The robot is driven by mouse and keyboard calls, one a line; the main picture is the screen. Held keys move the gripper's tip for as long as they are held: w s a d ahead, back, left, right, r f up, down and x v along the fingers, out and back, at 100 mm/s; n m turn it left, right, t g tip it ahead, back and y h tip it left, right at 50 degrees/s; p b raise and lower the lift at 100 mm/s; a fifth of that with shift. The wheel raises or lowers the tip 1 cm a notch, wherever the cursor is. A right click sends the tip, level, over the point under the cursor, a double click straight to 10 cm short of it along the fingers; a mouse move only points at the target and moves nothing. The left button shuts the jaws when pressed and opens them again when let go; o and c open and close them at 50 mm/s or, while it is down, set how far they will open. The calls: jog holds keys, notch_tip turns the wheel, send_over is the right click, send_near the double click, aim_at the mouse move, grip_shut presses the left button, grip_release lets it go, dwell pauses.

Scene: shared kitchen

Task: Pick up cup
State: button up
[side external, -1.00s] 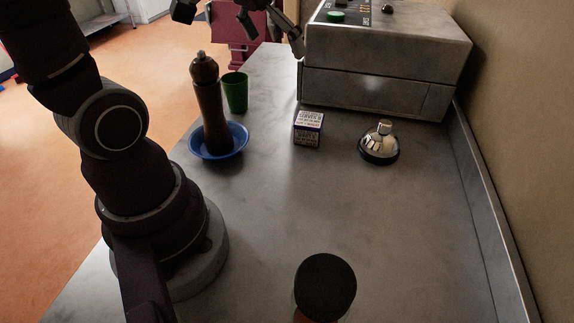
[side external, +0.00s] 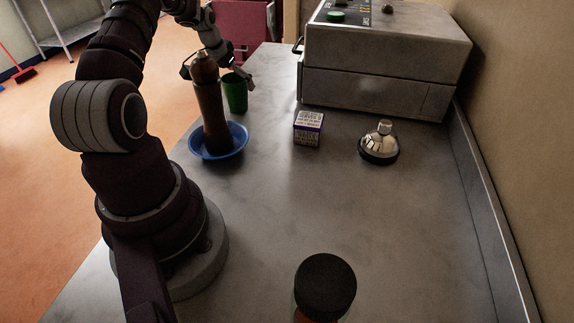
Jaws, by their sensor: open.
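The green cup (side external: 236,94) stands upright on the counter, behind and to the right of a wooden pepper mill that hides part of its left side. My gripper (side external: 217,80) is open at the height of the cup's rim. One finger shows at the cup's upper right and the other to the left, near the top of the mill. The mill hides part of the space between the fingers, so I cannot tell whether they touch the cup.
The pepper mill (side external: 209,105) stands in a blue bowl (side external: 231,149), close to my gripper. A small box (side external: 308,128), a metal bell (side external: 379,145) and a large metal machine (side external: 385,62) stand to the right. A black-lidded jar (side external: 325,285) is in front. The middle counter (side external: 290,200) is clear.

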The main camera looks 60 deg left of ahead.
jog(key=shift+w+a+f, duration=0.1)
jog(key=shift+w+f, duration=0.1)
jog(key=shift+f, duration=0.3)
jog(key=shift+c, duration=0.4)
